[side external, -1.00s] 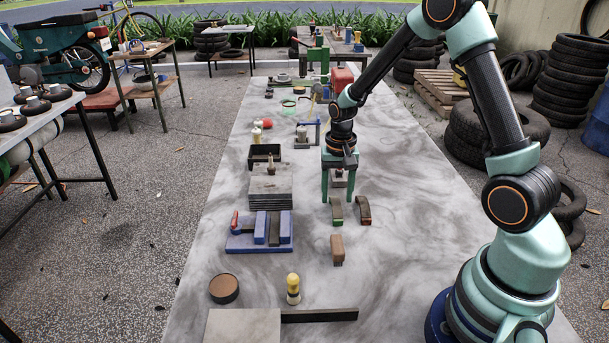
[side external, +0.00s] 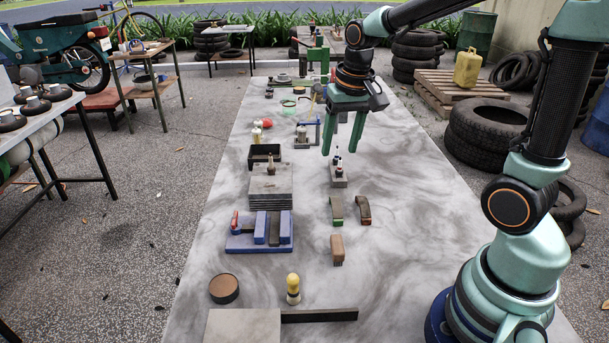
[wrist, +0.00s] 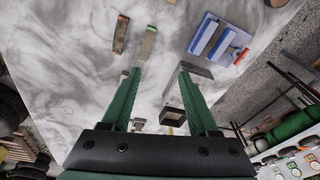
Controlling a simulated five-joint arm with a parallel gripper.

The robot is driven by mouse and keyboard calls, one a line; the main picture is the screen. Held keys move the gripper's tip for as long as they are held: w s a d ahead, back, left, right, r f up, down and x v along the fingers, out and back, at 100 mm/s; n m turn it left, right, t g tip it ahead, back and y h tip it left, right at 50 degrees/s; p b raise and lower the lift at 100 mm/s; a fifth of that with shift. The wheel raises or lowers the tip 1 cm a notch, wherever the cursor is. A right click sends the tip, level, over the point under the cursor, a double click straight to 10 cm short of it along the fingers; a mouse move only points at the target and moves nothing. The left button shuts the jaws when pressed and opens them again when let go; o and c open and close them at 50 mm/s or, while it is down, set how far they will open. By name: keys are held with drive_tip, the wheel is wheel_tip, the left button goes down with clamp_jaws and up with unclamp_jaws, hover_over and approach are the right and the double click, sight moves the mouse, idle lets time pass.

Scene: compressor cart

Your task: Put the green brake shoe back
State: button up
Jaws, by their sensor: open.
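The green brake shoe (side external: 337,210), a curved greyish-brown piece with a green lower end, stands on the grey bench, just left of a similar shoe with a reddish lower end (side external: 363,209). In the wrist view the green shoe (wrist: 147,43) lies beyond my fingertips, beside the reddish one (wrist: 121,34). My gripper (side external: 340,150) is open and empty, pointing down above a small grey block (side external: 338,180) with thin upright pieces. It is farther up the bench than the green shoe and higher. The wrist view shows its fingers (wrist: 160,73) apart. A blue fixture (side external: 240,242) with a red part stands left of the shoes.
A brown block (side external: 337,249) stands nearer the camera than the shoes. A stack of grey plates (side external: 270,195) and a dark open tray (side external: 250,158) are to the left. A yellow-topped brush (side external: 293,288) and a round brown tin (side external: 224,289) stand in front. The bench right of the shoes is clear.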

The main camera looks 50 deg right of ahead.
drive_tip(key=s+a+r+n+t, duration=0.3)
drive_tip(key=s+a+n, duration=0.3)
drive_tip(key=s, duration=0.2)
drive_tip(key=shift+r+t, duration=0.3)
drive_tip(key=shift+r, duration=0.55)
drive_tip(key=shift+a, duration=0.1)
idle(0.3)
